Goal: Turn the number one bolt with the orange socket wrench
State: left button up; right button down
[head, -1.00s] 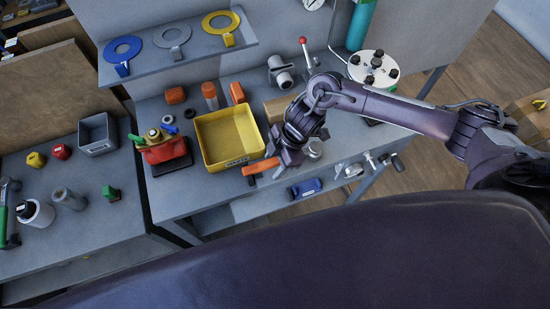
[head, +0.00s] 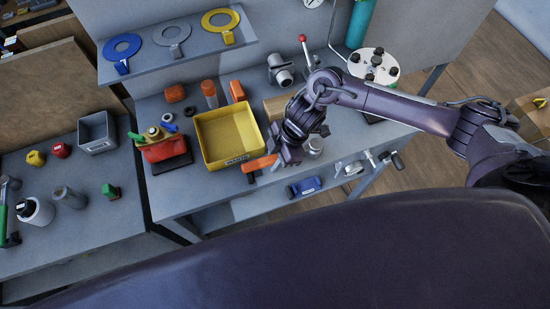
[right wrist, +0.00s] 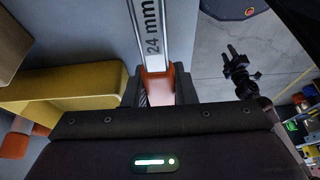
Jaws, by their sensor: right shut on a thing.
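My right gripper (head: 287,158) is shut on an orange tool (head: 260,164) in front of the yellow bin. The tool's orange part (right wrist: 157,86) shows between the fingers in the right wrist view, with a pale shaft marked "24 mm" (right wrist: 152,38) running away from it. The tool's far end is out of that view. A white round flange (head: 366,60) with several dark bolts stands at the back right of the bench, apart from the tool. I cannot read which bolt is number one. A dark forked end (right wrist: 240,68), seemingly my left gripper, shows small in the right wrist view.
The yellow bin (head: 203,123) stands just left of the right gripper. A red caddy (head: 163,151), orange blocks (head: 174,93) and a wooden block (head: 274,107) are on the bench. A grey valve (head: 281,70) and a red-knobbed lever (head: 303,39) stand near the back.

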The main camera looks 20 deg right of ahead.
aim_at(275, 157)
notch_tip(275, 157, up, 19)
jog(key=shift+r, duration=0.2)
jog(key=c, duration=1.7)
grip_release()
grip_shut()
